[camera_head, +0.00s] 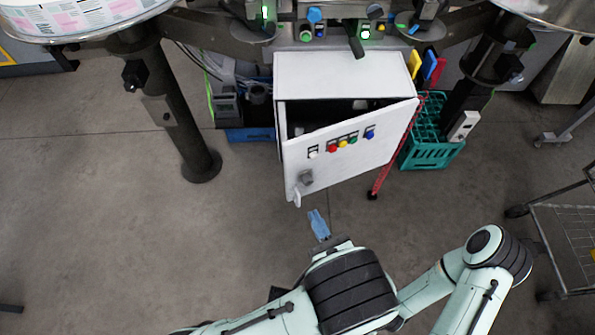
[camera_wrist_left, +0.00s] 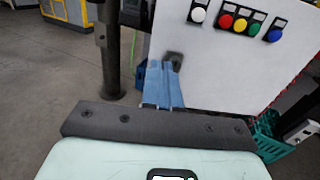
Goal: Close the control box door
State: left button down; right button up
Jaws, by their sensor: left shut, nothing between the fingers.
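The white control box (camera_head: 340,75) hangs under the machine. Its door (camera_head: 350,165) stands partly open, swung out at the left, with a dark gap between it and the box. The door front carries a row of coloured buttons and a grey latch (camera_head: 305,177) at lower left. My left gripper (camera_head: 317,222) has blue fingers, shut and empty, just in front of the door's lower left part. In the wrist view the fingers (camera_wrist_left: 163,82) overlap the lower part of the dark latch (camera_wrist_left: 175,58) on the door (camera_wrist_left: 225,65); I cannot tell whether they touch.
A green crate (camera_head: 432,155) and a red-striped strut stand right of the door. A dark machine leg (camera_head: 180,130) stands at left. A wire cart (camera_head: 565,240) is at far right. The floor left of my arm is clear.

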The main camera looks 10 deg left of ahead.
aim_at(292, 170)
pick_arm(q)
jog(key=x, duration=1.2)
jog(key=shift+w+a, duration=0.1)
jog(key=shift+a, duration=0.05)
pick_arm(e)
jog(key=shift+r, duration=0.2)
